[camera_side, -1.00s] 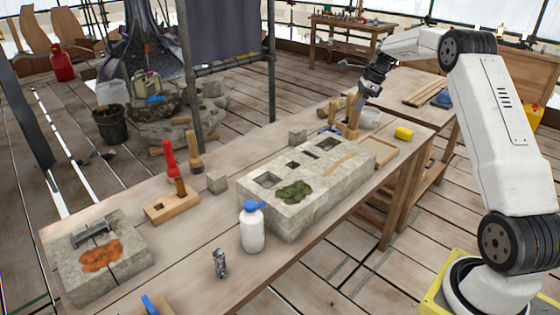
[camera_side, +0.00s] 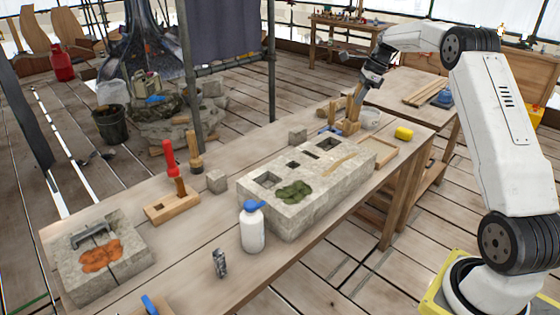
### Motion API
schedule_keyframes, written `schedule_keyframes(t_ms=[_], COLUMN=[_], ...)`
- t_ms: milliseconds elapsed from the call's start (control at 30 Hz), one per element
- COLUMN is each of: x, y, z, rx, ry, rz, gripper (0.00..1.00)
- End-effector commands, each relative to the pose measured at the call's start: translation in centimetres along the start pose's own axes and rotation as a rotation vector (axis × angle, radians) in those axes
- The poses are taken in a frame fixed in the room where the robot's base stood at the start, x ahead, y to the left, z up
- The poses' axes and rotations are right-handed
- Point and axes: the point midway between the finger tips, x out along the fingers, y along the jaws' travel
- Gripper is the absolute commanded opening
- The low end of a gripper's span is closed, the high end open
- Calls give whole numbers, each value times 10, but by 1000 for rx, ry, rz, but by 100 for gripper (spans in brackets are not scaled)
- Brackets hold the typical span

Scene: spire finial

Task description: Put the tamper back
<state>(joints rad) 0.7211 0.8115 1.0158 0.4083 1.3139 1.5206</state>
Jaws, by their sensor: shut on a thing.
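My gripper (camera_side: 358,96) is at the far right end of the workbench, pointing down. It is shut on an upright wooden tool (camera_side: 351,115), which looks like the tamper. The tool's lower end is at or near the bench top beside the stone block's far end; I cannot tell whether it touches or sits in a holder. Another wooden handle (camera_side: 335,107) stands close to its left.
A long stone block (camera_side: 330,190) with square recesses and green moss lies mid-bench. A white bottle (camera_side: 252,232), wooden block (camera_side: 172,207), red-handled tool (camera_side: 169,158), shallow wooden tray (camera_side: 384,153) and yellow object (camera_side: 403,133) stand around it. The bench's front strip is partly clear.

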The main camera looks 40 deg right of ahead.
Motion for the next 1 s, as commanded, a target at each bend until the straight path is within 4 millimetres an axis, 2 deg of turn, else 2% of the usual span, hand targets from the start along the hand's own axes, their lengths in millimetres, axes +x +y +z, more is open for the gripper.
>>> schedule_keyframes(t_ms=[33, 167, 200, 467, 767, 1000], x=[-10, -29, -28, -2, 39, 71], y=[-1, -1, 0, 10, 41, 81], z=[4, 12, 18, 73, 169, 246], rx=[-3, -3, -5, -18, -38, -56], ry=[-1, -1, 1, 26, 66, 93], rz=[-6, -7, -1, 17, 36, 41], gripper=[0, 0, 0, 0, 0, 0])
